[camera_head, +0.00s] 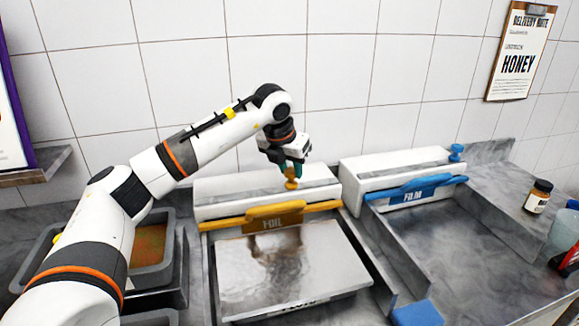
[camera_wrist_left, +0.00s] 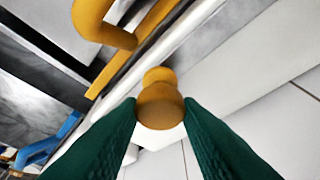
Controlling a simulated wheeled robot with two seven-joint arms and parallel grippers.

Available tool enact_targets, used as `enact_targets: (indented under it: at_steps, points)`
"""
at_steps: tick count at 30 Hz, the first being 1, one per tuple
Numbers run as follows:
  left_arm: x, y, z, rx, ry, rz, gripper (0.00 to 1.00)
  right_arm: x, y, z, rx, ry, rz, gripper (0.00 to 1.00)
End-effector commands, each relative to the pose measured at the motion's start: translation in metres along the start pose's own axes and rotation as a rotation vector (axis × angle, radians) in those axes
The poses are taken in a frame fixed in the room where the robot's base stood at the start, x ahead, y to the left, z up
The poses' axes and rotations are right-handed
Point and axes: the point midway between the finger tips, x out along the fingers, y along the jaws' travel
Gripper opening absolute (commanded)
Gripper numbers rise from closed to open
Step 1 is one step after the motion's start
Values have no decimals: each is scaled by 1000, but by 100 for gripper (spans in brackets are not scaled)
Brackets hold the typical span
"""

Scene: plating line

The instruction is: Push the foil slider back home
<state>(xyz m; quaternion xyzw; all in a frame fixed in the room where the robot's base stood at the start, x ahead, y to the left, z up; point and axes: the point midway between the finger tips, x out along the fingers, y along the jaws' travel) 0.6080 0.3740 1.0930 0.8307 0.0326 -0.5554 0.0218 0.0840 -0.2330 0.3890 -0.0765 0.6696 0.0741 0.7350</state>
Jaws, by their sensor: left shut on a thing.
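The foil dispenser (camera_head: 213,193) is a white box against the wall with a yellow bar marked FOIL (camera_head: 275,222) along its front. The foil slider is a yellow knob (camera_head: 291,184) on top of the box, right of its middle. My left gripper (camera_head: 290,172) comes down on it from above. In the left wrist view, the knob (camera_wrist_left: 160,107) sits between the two green fingertips (camera_wrist_left: 161,112), which are shut on it. The yellow bar's handle (camera_wrist_left: 112,28) shows beyond. My right gripper is not in view.
A film dispenser (camera_head: 375,172) with a blue bar (camera_head: 415,188) and blue knob (camera_head: 456,152) stands to the right. A shiny sheet (camera_head: 295,265) lies in front of the foil bar. A grey tray (camera_head: 150,278) is at left, a jar (camera_head: 538,196) at right.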

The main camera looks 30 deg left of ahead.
Motion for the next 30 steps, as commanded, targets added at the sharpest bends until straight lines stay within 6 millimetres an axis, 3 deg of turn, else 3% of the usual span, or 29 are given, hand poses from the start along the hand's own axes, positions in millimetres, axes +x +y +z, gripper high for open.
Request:
enact_targets:
  at_steps: [12, 24, 25, 28, 30]
  points:
    - [20, 60, -57, -2, 2, 2, 0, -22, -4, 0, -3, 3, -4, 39]
    - [24, 67, -63, 0, 7, 2, 0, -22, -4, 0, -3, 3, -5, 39]
    - [24, 67, -63, 0, 7, 3, 35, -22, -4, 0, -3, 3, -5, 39]
    - [24, 67, -63, 0, 6, 2, 51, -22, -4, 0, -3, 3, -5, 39]
    - [24, 67, -63, 0, 5, 2, 53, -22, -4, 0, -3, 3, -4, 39]
